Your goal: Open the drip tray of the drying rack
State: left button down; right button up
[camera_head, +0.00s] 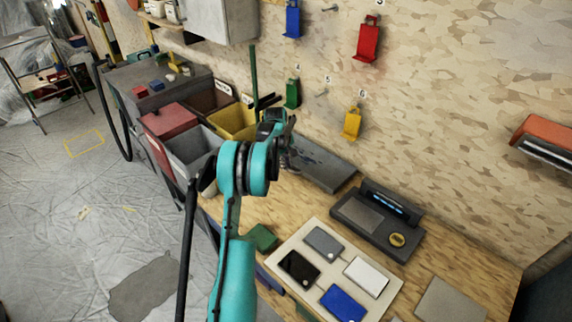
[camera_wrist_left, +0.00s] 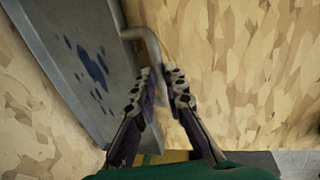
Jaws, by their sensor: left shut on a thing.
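The drip tray (camera_head: 325,170) is a flat grey metal tray with dark stains, lying on the wooden bench against the back wall. In the left wrist view the tray (camera_wrist_left: 75,75) fills the upper left, and a bent grey handle (camera_wrist_left: 146,38) sticks out from its edge. My left gripper (camera_wrist_left: 163,78) is shut on this handle, with a finger on either side of it. In the head view my left gripper (camera_head: 287,150) is at the tray's left end, partly hidden by its own wrist. The rest of the drying rack cannot be made out clearly. My right gripper is not in view.
A yellow bin (camera_head: 233,121), a grey bin (camera_head: 190,150) and a red box (camera_head: 168,121) stand left of my arm. A dark device (camera_head: 377,222) and a pale board (camera_head: 330,272) with several flat pieces lie to the right. Coloured holders hang on the wall.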

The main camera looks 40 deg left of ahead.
pick_arm(q)
jog(key=shift+s, duration=0.15)
jog(key=s, duration=0.6)
jog(key=s+a, duration=0.1)
jog(key=s, duration=1)
jog(key=shift+s+a, duration=0.25)
jog(key=shift+s, duration=0.15)
jog(key=c, duration=1.6)
grip_release()
jog(key=r, duration=0.4)
jog(key=s+r, duration=0.1)
jog(key=r, duration=0.3)
jog(key=s+r, duration=0.1)
jog(key=r, duration=0.2)
jog(key=shift+s+a+r, duration=0.1)
jog(key=shift+s+r, duration=0.05)
jog(key=shift+r, duration=0.25)
